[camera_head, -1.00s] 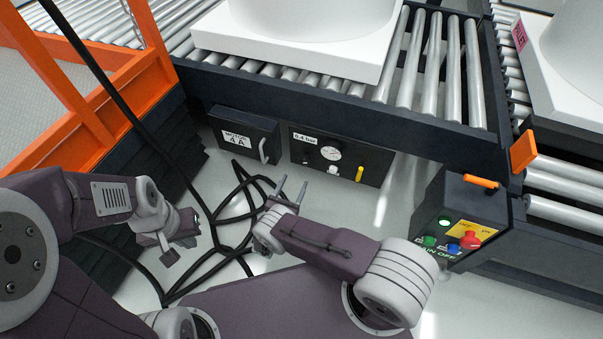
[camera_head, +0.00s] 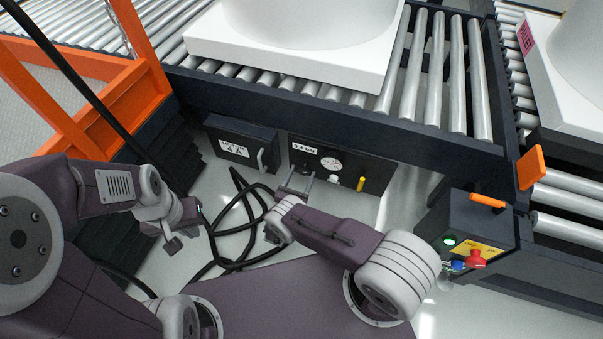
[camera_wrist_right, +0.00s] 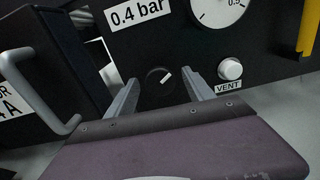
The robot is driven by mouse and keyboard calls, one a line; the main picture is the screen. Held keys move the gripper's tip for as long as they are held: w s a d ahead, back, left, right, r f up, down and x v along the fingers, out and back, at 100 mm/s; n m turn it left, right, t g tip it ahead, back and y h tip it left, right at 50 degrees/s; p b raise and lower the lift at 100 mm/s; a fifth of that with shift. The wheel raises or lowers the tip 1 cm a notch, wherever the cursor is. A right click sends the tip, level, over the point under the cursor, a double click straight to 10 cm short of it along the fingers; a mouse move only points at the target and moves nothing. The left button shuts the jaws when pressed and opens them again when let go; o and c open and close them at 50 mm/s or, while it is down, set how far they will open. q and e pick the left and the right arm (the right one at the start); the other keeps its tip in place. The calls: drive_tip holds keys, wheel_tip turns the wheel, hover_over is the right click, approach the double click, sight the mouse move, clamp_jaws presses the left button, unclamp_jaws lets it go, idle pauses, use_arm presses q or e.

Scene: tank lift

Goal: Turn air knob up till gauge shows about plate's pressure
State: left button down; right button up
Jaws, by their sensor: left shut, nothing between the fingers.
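The black air panel (camera_head: 376,172) carries a white plate (camera_head: 304,149) that reads 0.4 bar, clearer in the wrist view (camera_wrist_right: 135,12). A round white gauge (camera_head: 331,164) sits right of it; the wrist view cuts off its top, and I cannot read its pressure. The small black air knob (camera_wrist_right: 158,74) with a white mark lies below the plate. My right gripper (camera_head: 299,176) is open, its two fingers pointing at the panel, one on each side of the knob in the wrist view. I cannot tell whether they touch it. My left gripper (camera_head: 173,238) is shut and empty, away from the panel.
A white VENT button (camera_wrist_right: 230,69) and a yellow lever (camera_head: 361,184) sit right of the knob. A motor box (camera_head: 243,142) with a handle is left of it. Black cables (camera_head: 240,225) lie on the floor. A control box (camera_head: 470,228) stands at right, below the roller conveyor (camera_head: 436,75).

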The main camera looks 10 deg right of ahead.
clamp_jaws()
drive_tip(key=m, duration=0.3)
drive_tip(key=shift+m, duration=0.4)
drive_tip(key=shift+o, duration=1)
unclamp_jaws()
